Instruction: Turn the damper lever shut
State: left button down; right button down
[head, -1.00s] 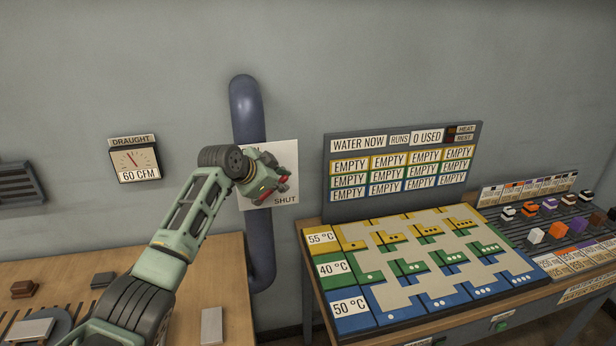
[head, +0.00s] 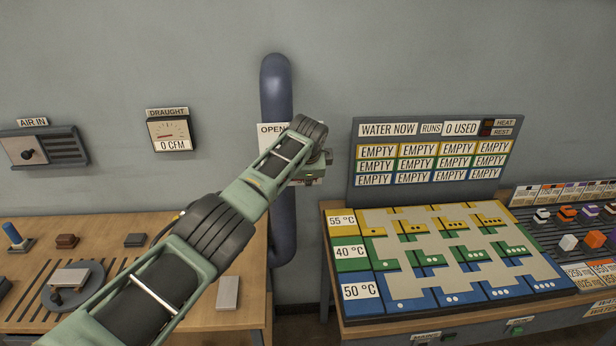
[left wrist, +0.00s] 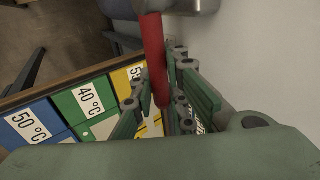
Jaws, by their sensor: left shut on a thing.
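The damper lever is a red bar (left wrist: 155,55) in the left wrist view, running down from a grey hub at the top into my left gripper (left wrist: 165,112). The green fingers sit on both sides of the lever's lower end and are shut on it. In the head view my left gripper (head: 312,172) is at the damper plate on the grey-blue pipe (head: 277,88), and my arm hides the lever and most of the plate. The word OPEN (head: 272,129) shows; SHUT is hidden. The draught gauge (head: 169,131) reads 0 CFM. My right gripper is not in view.
A wooden bench (head: 215,318) with small parts and a round turntable lies below left. A colour-zoned board (head: 405,262) lies on the table at right, with a water panel (head: 432,187) behind it. An air inlet (head: 42,148) is on the wall at far left.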

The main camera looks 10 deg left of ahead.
pick_arm(q)
jog(key=shift+f, duration=0.25)
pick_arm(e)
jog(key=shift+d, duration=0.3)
pick_arm(q)
jog(key=shift+s, duration=0.1)
jog(key=c, duration=1.7)
grip_release()
jog(key=shift+d, duration=0.1)
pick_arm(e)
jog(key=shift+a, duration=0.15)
pick_arm(q)
jog(key=shift+r, duration=0.1)
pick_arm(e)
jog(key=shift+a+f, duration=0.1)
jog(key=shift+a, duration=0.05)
pick_arm(q)
jog(key=shift+s+d+r, duration=0.1)
jog(key=shift+s+r, duration=0.1)
jog(key=shift+r, duration=0.45)
jog(key=v, duration=1)
jog(key=shift+s+r, duration=0.15)
jog(key=shift+s, duration=0.1)
